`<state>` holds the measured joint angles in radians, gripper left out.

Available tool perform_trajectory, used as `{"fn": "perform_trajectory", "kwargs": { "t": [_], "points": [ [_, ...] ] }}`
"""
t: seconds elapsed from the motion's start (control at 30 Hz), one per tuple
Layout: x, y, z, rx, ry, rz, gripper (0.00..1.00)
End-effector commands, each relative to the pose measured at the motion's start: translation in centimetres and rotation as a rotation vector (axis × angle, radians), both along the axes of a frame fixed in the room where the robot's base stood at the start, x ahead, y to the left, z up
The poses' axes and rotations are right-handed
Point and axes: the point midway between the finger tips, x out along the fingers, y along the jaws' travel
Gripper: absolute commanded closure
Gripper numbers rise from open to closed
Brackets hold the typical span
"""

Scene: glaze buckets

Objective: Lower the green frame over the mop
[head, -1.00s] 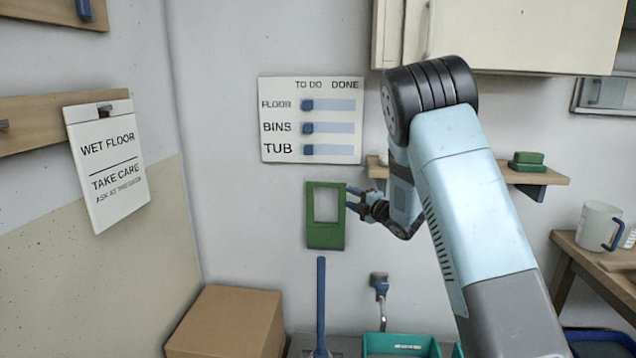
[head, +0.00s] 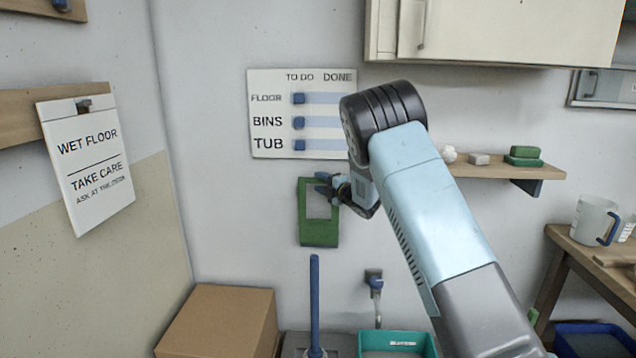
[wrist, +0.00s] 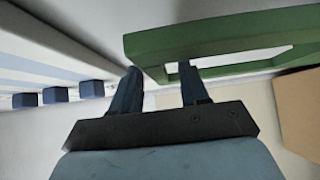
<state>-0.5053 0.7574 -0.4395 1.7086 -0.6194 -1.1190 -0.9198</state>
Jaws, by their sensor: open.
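The green frame (head: 318,234), a flat panel with a rectangular window, is upright in front of the wall below the chart. I cannot tell what holds it up. The mop shows as an upright blue pole (head: 315,300) below the frame; its lower end is near the picture's bottom edge. My gripper (head: 325,183) is at the frame's upper right corner. In the wrist view the green frame (wrist: 220,36) lies across the fingertips. One finger of my open gripper (wrist: 158,72) shows at its window, the other outside its end; contact is unclear.
A cardboard box (head: 219,320) stands lower left of the pole. A teal tub (head: 398,340) is to its right. A wall fixture with a blue top (head: 374,279) is above the tub. The to-do chart (head: 302,157) hangs above the frame.

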Motion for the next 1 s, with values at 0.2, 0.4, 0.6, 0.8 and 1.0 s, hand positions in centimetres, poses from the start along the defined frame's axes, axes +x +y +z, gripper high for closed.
{"fn": "perform_trajectory", "kwargs": {
  "t": [0.2, 0.4, 0.6, 0.8, 1.0],
  "points": [
    [1.5, 1.4, 0.0, 0.0, 0.0, 0.001, 0.55],
    [1.8, 1.6, 0.0, 0.0, 0.0, 0.0, 0.55],
    [1.8, 1.6, 0.0, 0.0, 0.0, 0.0, 0.58],
    [1.8, 1.6, 0.0, 0.0, 0.0, -0.001, 0.77],
    [1.8, 1.5, 0.0, -0.001, 0.001, -0.001, 0.96]
  ]
}}
